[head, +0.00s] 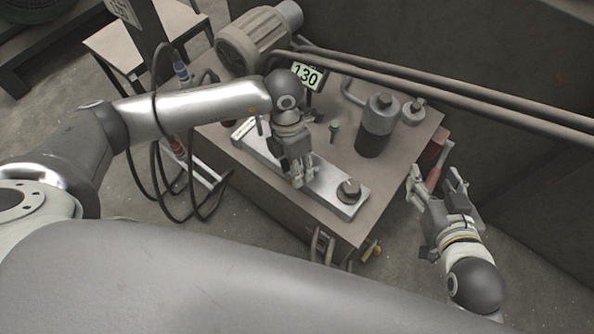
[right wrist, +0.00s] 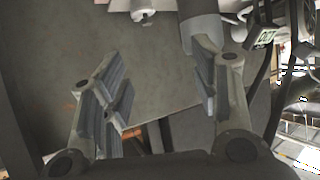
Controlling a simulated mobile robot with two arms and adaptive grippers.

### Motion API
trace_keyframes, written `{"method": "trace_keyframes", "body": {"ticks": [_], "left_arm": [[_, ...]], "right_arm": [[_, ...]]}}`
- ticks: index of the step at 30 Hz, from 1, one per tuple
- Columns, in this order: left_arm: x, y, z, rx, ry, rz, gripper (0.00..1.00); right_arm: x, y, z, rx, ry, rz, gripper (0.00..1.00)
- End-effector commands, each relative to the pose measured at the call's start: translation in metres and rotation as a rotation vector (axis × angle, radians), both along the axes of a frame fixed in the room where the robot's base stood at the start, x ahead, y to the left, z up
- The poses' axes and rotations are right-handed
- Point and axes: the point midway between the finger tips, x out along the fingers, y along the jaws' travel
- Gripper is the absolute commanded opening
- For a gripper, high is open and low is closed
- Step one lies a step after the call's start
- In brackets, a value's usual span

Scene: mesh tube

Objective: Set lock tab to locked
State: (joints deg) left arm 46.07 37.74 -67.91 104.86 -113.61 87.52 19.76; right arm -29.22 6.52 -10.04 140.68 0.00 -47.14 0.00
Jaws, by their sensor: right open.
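I cannot pick out the lock tab for certain. A silver plate (head: 330,192) lies on top of a brown box-shaped unit (head: 283,192), with a dark round knob (head: 348,190) at its near right end. My left gripper (head: 300,180) points down over the middle of this plate and hides part of it; I cannot tell whether its fingers are apart.
Long pipes (head: 450,95) cross behind. Black cables (head: 165,190) hang at the left. Floor is free to the right of the unit.

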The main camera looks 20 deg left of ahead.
Motion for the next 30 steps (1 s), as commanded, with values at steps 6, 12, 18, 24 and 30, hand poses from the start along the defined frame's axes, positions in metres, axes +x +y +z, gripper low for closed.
{"method": "trace_keyframes", "body": {"ticks": [6, 12, 18, 24, 30], "left_arm": [[-0.002, -0.002, -0.011, -0.002, 0.0, -0.001, 0.39], [-0.002, -0.003, -0.013, -0.002, 0.0, -0.001, 0.39], [-0.002, -0.002, -0.013, -0.002, 0.0, -0.001, 0.29], [-0.002, -0.002, -0.013, -0.002, 0.0, -0.001, 0.03], [-0.002, -0.002, -0.012, -0.002, 0.0, -0.001, 0.0]], "right_arm": [[0.008, 0.004, 0.012, 0.017, -0.071, 0.005, 0.56], [0.009, 0.004, 0.014, 0.02, -0.083, 0.006, 0.56], [0.009, 0.004, 0.014, 0.02, -0.082, 0.006, 0.56], [0.009, 0.004, 0.014, 0.02, -0.082, 0.006, 0.56], [0.009, 0.004, 0.014, 0.019, -0.081, 0.006, 0.56]]}}
